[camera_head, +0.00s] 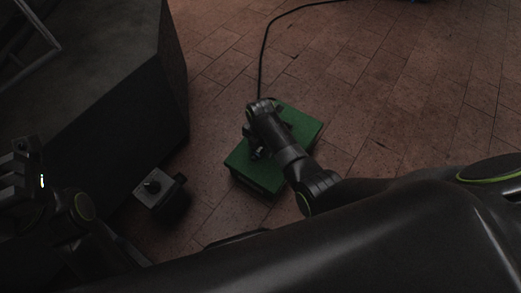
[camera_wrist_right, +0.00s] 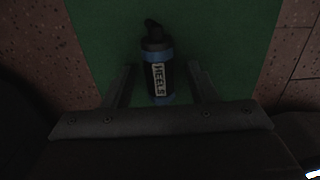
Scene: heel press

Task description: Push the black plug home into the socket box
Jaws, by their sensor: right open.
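A green box (camera_head: 306,124) stands on the floor in the middle of the head view. My right gripper (camera_head: 252,135) is over its top, fingers apart. In the right wrist view the open fingers stand on either side of a small black bottle-like thing (camera_wrist_right: 156,56) with blue bands and a label reading HEELS, over the green surface (camera_wrist_right: 90,35). No black plug or socket is clearly recognisable. My left gripper (camera_head: 15,175) is dark at the left edge.
A large dark block (camera_head: 125,110) fills the upper left. A small grey-topped box (camera_head: 158,187) with a black round part stands left of the green box. The brick-patterned floor (camera_head: 410,80) is free to the right.

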